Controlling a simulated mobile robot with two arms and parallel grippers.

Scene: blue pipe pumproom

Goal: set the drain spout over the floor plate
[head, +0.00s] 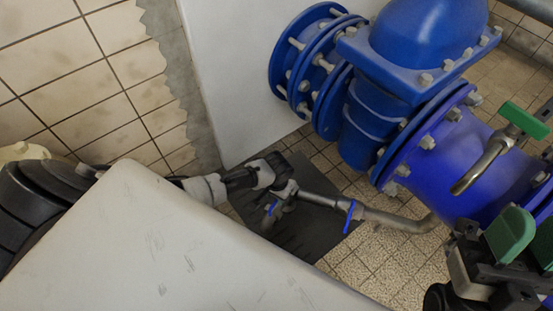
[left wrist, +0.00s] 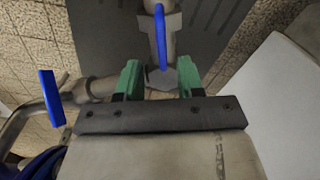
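The drain spout is a short grey pipe (head: 270,221) with a blue lever, hanging from a joint at the end of a grey side pipe (head: 320,199). In the head view its lower end appears over the dark floor plate (head: 312,243). My left gripper (head: 280,178) is at this joint. In the left wrist view its green fingers (left wrist: 159,78) stand on either side of the grey fitting (left wrist: 160,50); contact is unclear. The plate (left wrist: 105,35) also shows there. My right gripper (head: 530,240), with green fingers, is at the lower right, cut off by the frame edge.
Large blue flanged pipework (head: 440,150) fills the upper right. A bent metal tap with a green handle (head: 525,120) sticks out from it. A second blue lever (head: 350,217) is on the side pipe. A white plinth (head: 235,75) stands behind; tiled floor (head: 385,255) is bare around the plate.

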